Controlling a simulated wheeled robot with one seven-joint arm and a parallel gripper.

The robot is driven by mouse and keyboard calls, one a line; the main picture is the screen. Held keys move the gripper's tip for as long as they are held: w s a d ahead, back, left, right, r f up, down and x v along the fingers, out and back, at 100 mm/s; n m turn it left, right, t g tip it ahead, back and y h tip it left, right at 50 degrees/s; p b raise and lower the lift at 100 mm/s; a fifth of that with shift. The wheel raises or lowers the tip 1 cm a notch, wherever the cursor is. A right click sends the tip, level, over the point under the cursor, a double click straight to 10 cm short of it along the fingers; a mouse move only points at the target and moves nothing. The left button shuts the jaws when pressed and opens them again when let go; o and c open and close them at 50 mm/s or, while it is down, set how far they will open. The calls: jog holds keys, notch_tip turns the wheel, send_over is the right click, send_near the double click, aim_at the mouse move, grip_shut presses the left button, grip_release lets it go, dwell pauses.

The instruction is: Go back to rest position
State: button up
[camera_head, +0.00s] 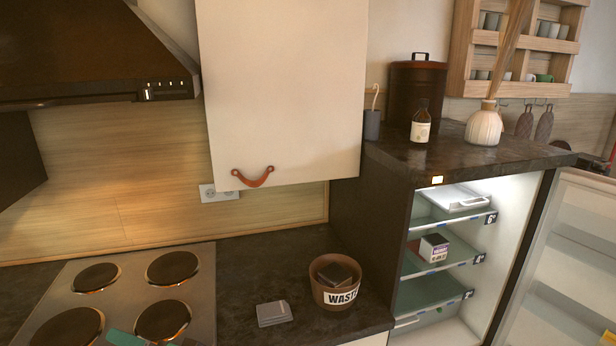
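My gripper and arm do not show clearly in the head view, so its pose and its fingers cannot be seen. A small teal piece (125,338) is cut off by the bottom edge over the cooktop, and I cannot tell what it is. The fridge (530,195) at the right stands open and lit, with its door (575,265) swung out to the right. A small box (434,247) sits on its middle shelf, and a white container (460,203) lies on the upper shelf.
A brown bin (325,292) marked "WASTE" holds a dark item on the counter. A grey flat item (273,313) lies beside it. The cooktop (200,295) is at left. A closed wall cabinet (285,90) with a leather pull (253,180) hangs above. A bottle (421,122) and vase (484,127) stand on the fridge top.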

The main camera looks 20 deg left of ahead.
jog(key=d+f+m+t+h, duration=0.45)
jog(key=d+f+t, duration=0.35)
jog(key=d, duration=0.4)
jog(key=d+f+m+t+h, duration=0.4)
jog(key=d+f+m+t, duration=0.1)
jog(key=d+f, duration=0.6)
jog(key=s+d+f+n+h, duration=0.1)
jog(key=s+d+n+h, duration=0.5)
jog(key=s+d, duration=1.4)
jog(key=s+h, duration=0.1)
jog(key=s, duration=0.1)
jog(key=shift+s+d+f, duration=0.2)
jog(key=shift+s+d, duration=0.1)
